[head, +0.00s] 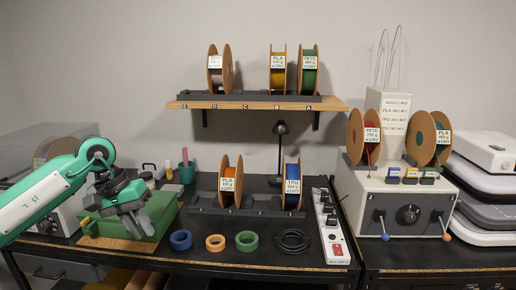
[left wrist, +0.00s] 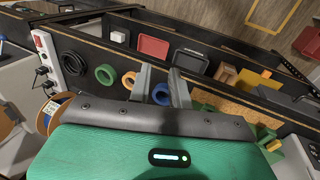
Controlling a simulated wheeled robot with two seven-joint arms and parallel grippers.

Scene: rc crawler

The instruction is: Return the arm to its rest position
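My left arm (head: 38,202) comes in from the left in the head view, green and white. Its dark gripper (head: 137,224) points down above the green box (head: 160,215) at the bench's left. In the left wrist view the two grey fingers of the gripper (left wrist: 160,78) stand apart, with nothing held between them. The blue ring (left wrist: 161,93) shows through the gap, lying on the bench below. My right arm and gripper are in neither view.
Blue (head: 181,240), orange (head: 215,243) and green (head: 247,241) rings lie along the bench front, with a black cable coil (head: 292,241) and a power strip (head: 330,225). Spools stand on a rack (head: 262,212) and on a wall shelf (head: 257,103). A control box (head: 397,205) stands right.

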